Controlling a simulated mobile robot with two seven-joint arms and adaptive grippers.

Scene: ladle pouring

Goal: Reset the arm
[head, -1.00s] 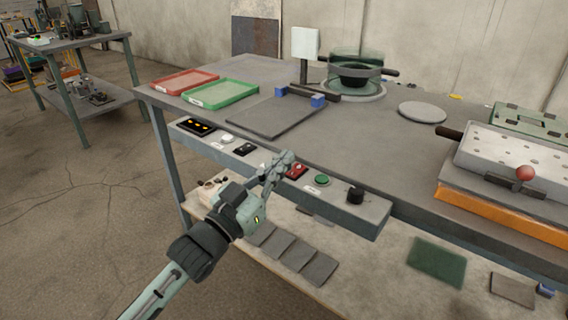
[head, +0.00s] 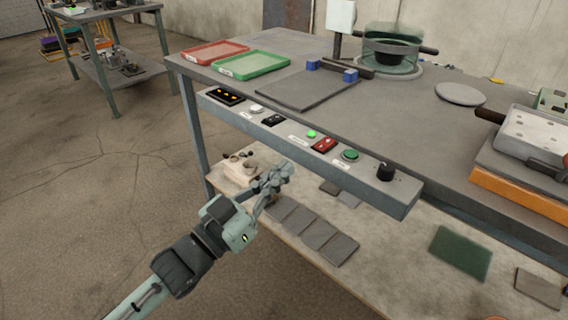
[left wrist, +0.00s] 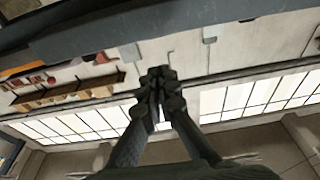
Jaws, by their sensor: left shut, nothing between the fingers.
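My left gripper (head: 272,180) is shut and empty in the head view. It hangs in front of and below the bench's control panel (head: 300,143), apart from it, above the lower shelf. The panel carries a lit green lamp (head: 312,134), a red switch (head: 324,145), a green button (head: 350,155) and a black knob (head: 386,171). In the left wrist view the two dark fingers (left wrist: 158,92) are together, with a wall and bright windows behind them. My right gripper is not in view.
The workbench top holds a red tray (head: 190,55), a green tray (head: 222,69), a dark pot (head: 395,52) and a round grey plate (head: 460,94). Grey tiles (head: 338,249) lie on the lower shelf (head: 385,262). Open floor (head: 90,220) lies to the left.

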